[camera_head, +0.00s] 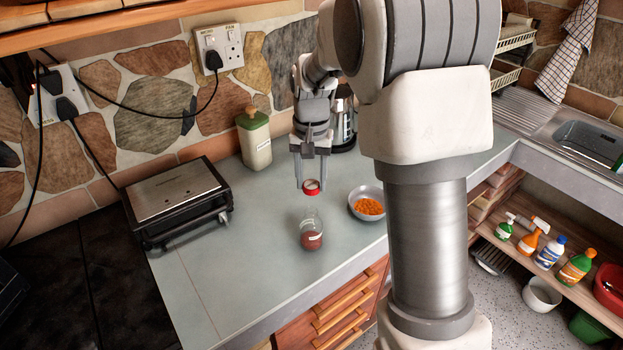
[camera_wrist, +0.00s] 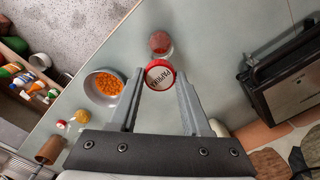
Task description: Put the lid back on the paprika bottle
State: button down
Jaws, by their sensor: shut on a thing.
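The paprika bottle (camera_head: 311,236) is a clear jar with red-brown powder in its lower part. It stands upright and open on the worktop (camera_head: 266,290). In the wrist view the bottle (camera_wrist: 160,43) shows just beyond the fingertips. The red lid (camera_head: 311,187) has a white top, and its lettering shows in the wrist view (camera_wrist: 159,75). My gripper (camera_head: 311,176) points down and is shut on the lid. It holds the lid above the bottle, apart from it as far as I can tell.
A bowl of orange pieces (camera_head: 367,203) stands right of the bottle. A sandwich press (camera_head: 176,198) is at the left, and a green-lidded container (camera_head: 254,140) is by the wall. A kettle (camera_head: 343,118) is behind my gripper. The worktop left of the bottle is clear.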

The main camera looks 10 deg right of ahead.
jog(key=shift+f+b, duration=2.25)
jog(key=shift+f, duration=0.9)
jog(key=shift+f, duration=0.15)
grip_release()
dwell(0.6)
jog(key=shift+r+p, duration=2.85)
jog(key=shift+r, duration=0.7)
